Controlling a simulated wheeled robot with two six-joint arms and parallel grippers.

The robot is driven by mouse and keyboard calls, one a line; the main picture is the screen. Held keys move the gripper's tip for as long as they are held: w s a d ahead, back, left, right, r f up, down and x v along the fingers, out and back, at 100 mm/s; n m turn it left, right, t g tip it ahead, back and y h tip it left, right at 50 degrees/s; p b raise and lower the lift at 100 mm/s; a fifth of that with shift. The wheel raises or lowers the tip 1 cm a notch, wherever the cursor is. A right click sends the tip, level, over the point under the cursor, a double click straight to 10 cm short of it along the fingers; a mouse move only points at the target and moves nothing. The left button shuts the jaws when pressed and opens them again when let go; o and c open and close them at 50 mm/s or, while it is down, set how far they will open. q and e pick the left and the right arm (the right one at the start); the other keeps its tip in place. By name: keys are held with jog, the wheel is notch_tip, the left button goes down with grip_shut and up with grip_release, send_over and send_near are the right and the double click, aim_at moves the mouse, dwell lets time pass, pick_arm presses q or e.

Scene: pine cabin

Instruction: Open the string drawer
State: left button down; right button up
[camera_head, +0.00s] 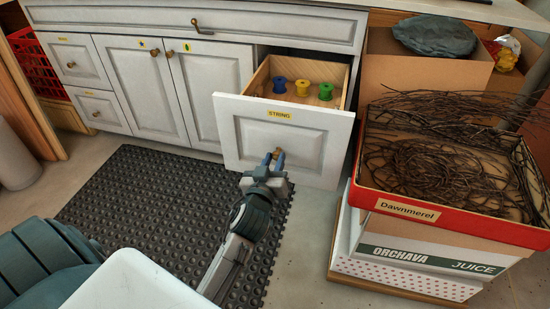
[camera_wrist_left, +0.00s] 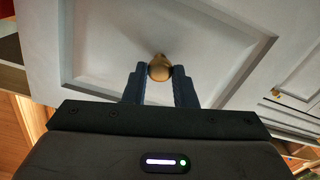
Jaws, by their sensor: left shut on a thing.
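The string drawer (camera_head: 240,123) is white with a yellow label reading STRING, and it is pulled out from the cabinet. Inside it stand a blue spool (camera_head: 280,85), a green spool (camera_head: 326,91) and a yellow spool (camera_head: 302,88). My left gripper (camera_head: 275,158) is at the drawer front, shut on the brass knob (camera_head: 277,152). In the left wrist view my left gripper (camera_wrist_left: 159,72) has a finger on each side of the round knob (camera_wrist_left: 160,66). My right gripper is not in view.
To the right, a red-rimmed box of twigs (camera_head: 400,208) sits on stacked boxes close beside the drawer. A black rubber mat (camera_head: 135,195) covers the floor in front of the white cabinet (camera_head: 140,85). A red crate (camera_head: 35,65) stands at the far left.

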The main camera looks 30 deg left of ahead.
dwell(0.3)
pick_arm(q)
jog(key=c, duration=1.2)
grip_release()
jog(key=shift+s, duration=0.1)
jog(key=p+v, duration=0.1)
jog(key=v, duration=0.9)
jog(key=shift+s+d, duration=0.1)
jog(key=shift+s, duration=0.25)
